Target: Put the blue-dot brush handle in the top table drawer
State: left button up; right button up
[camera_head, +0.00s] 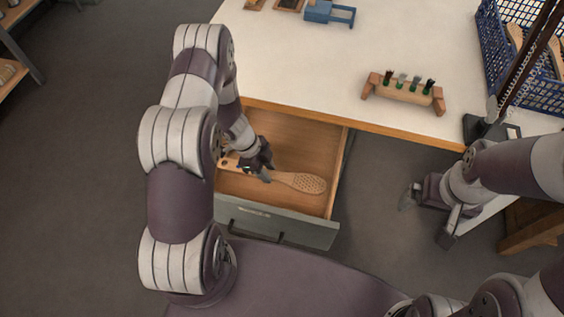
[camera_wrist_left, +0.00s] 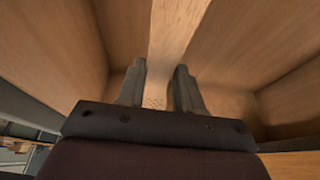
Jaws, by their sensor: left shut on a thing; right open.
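A wooden brush handle (camera_head: 300,182) with a head full of small holes lies within the open table drawer (camera_head: 290,135) in the head view. My left gripper (camera_head: 263,172) reaches down into the drawer and is shut on the handle's narrow part. In the left wrist view the handle (camera_wrist_left: 175,40) runs between the two fingers (camera_wrist_left: 160,72), with wooden drawer walls on both sides. I cannot tell whether it touches the drawer floor. No blue dot shows. My right gripper (camera_head: 428,217) is open and empty, to the right of the drawer.
The white table (camera_head: 300,60) holds a wooden rack (camera_head: 403,92) with several small tufts, a blue fixture (camera_head: 329,13) at the back and a blue basket (camera_head: 500,50) at the right. The drawer's grey front (camera_head: 280,223) faces my body.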

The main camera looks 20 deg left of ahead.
aim_at(272, 191)
pick_arm(q)
notch_tip(272, 191, down, 10)
jog(key=shift+r+b, duration=0.25)
jog(key=shift+b, duration=0.6)
jog(key=shift+f, duration=0.2)
jog(key=o, duration=1.1)
